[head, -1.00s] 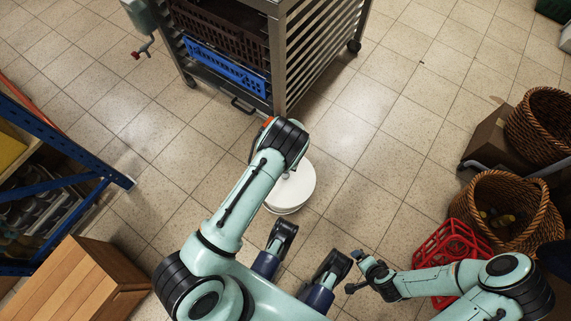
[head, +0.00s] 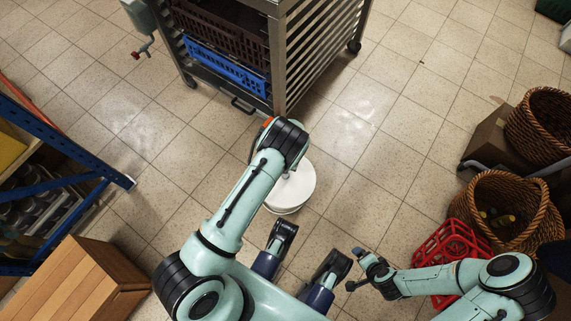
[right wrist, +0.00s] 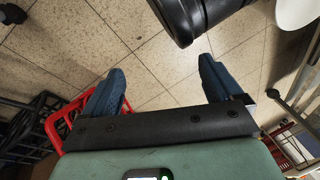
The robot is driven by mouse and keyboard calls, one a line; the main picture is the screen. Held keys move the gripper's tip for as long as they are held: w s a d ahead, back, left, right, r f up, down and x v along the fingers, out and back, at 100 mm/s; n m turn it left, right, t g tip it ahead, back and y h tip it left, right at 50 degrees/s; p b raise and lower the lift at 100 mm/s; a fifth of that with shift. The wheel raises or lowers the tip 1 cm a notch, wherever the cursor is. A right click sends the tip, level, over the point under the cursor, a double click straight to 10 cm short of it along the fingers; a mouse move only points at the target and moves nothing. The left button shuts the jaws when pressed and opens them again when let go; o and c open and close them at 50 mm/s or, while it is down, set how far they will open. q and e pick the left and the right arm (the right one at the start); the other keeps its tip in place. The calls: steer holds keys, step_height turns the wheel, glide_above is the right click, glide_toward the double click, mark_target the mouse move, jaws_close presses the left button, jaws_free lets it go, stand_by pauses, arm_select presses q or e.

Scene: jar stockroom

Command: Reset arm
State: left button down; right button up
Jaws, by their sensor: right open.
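My right arm comes in from the right in the head view, and its gripper (head: 353,271) is over bare floor. In the right wrist view the two blue fingers of this gripper (right wrist: 160,78) stand wide apart with only floor tiles between them. It is open and empty. My left arm (head: 240,200) reaches up and bends at a dark joint near the middle of the head view. Its gripper does not show there; the arm hides what lies beneath that joint.
A metal rack (head: 316,45) with a blue crate (head: 228,68) stands at the top. A red crate (head: 452,242) and wicker baskets (head: 540,205) are at the right. A wooden box (head: 80,280) and blue shelving (head: 60,130) are at the left. A white round object (head: 297,192) is under my left arm.

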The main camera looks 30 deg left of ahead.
steer(key=shift+w+r, duration=0.1)
steer(key=shift+w, duration=0.15)
